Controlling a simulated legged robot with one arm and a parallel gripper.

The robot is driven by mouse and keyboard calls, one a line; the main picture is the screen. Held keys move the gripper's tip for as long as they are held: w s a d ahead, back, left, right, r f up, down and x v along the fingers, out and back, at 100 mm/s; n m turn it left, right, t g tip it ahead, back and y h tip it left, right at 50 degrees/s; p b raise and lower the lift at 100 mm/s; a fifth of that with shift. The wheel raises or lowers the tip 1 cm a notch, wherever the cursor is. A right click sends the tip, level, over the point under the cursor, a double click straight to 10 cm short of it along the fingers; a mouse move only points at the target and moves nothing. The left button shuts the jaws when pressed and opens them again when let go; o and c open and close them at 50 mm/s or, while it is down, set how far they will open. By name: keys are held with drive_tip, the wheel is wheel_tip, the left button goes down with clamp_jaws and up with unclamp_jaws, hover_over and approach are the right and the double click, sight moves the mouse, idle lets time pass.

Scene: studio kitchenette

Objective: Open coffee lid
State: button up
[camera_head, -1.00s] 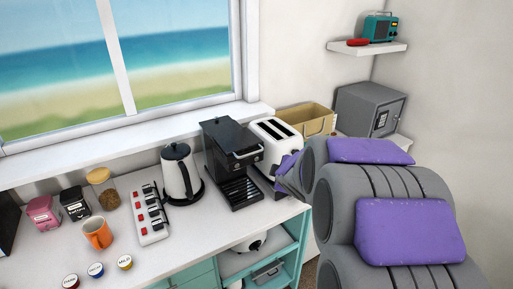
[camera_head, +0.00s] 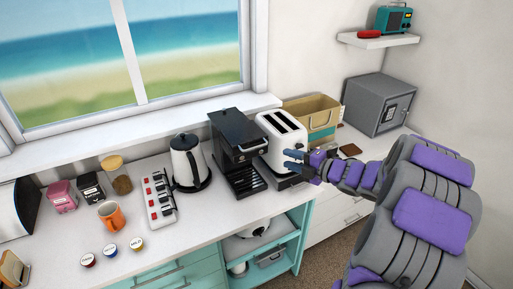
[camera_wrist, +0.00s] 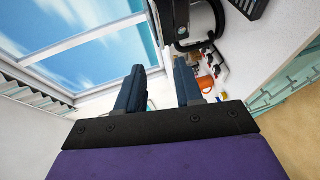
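The black coffee machine (camera_head: 238,140) stands on the counter below the window, between the kettle and the toaster. Its flat dark top lid (camera_head: 232,124) looks closed. In the wrist view a black appliance (camera_wrist: 190,20) shows at the top, partly cut off; I cannot tell its parts there. My gripper (camera_head: 288,160) is right of the coffee machine, in front of the white toaster, and points left. The wrist view shows its two blue fingers apart with nothing between them (camera_wrist: 160,82). It appears apart from the machine.
A white toaster (camera_head: 273,133) stands close at the machine's right and a kettle (camera_head: 186,163) at its left. A white power strip (camera_head: 159,203) and an orange mug (camera_head: 111,216) are further left. A cardboard box (camera_head: 312,118) and grey safe (camera_head: 380,104) are behind my arm.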

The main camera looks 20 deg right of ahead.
approach(257, 147)
drive_tip(key=w+f, duration=0.1)
drive_tip(key=w, duration=0.2)
drive_tip(key=x, duration=0.2)
drive_tip(key=a+x, duration=0.1)
drive_tip(key=x, duration=0.2)
drive_tip(key=b+x, duration=0.1)
drive_tip(key=x, duration=0.1)
drive_tip(key=shift+s+a+r, duration=0.1)
drive_tip(key=shift+s+a, duration=0.05)
drive_tip(key=shift+a, duration=0.25)
drive_tip(key=shift+w, duration=0.25)
drive_tip(key=shift+d, duration=0.35)
drive_tip(key=shift+a, duration=0.3)
clamp_jaws()
